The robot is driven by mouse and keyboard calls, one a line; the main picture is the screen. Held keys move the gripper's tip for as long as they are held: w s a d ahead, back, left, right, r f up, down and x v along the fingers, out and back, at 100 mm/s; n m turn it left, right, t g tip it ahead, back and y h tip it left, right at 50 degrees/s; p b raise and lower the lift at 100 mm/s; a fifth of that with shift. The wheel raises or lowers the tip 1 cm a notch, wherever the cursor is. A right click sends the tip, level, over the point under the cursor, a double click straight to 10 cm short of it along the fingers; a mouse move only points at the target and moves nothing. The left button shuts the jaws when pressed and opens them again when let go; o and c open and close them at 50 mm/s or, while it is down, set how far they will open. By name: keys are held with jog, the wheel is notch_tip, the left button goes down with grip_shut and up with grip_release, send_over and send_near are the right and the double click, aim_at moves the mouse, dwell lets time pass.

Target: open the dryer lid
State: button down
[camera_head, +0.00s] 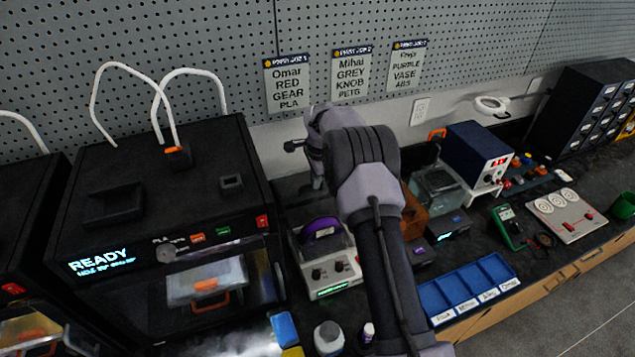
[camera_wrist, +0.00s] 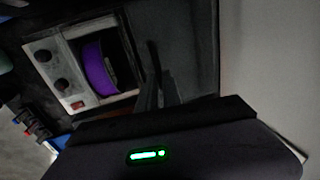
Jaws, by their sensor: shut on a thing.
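The dryer (camera_head: 327,262) is a pale box with two black knobs, a green display and a purple spool (camera_head: 322,228) inside. It stands at the centre of the head view, left of my forearm. In the wrist view the dryer (camera_wrist: 75,72) is at upper left, with the purple spool (camera_wrist: 97,68) showing in its opening. A dark smoky panel (camera_wrist: 190,45), which looks like the lid, lies beside the opening. My gripper (camera_wrist: 157,62) is shut at this panel; the exact grip point is too dark to make out.
A black printer (camera_head: 150,215) stands close on the left. A blue sectioned tray (camera_head: 470,287) and an orange spool (camera_head: 415,212) are right of my arm. Small bottles (camera_head: 328,338) stand in front of the dryer. The pegboard wall (camera_head: 200,60) is close behind.

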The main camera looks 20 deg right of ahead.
jog(key=c, duration=1.5)
grip_release()
jog(key=s+r, duration=0.1)
jog(key=r, duration=0.4)
jog(key=s+r+p, duration=0.1)
jog(key=r, duration=0.5)
jog(key=s+r+p, duration=0.1)
jog(key=r, duration=0.5)
jog(key=shift+s, duration=0.25)
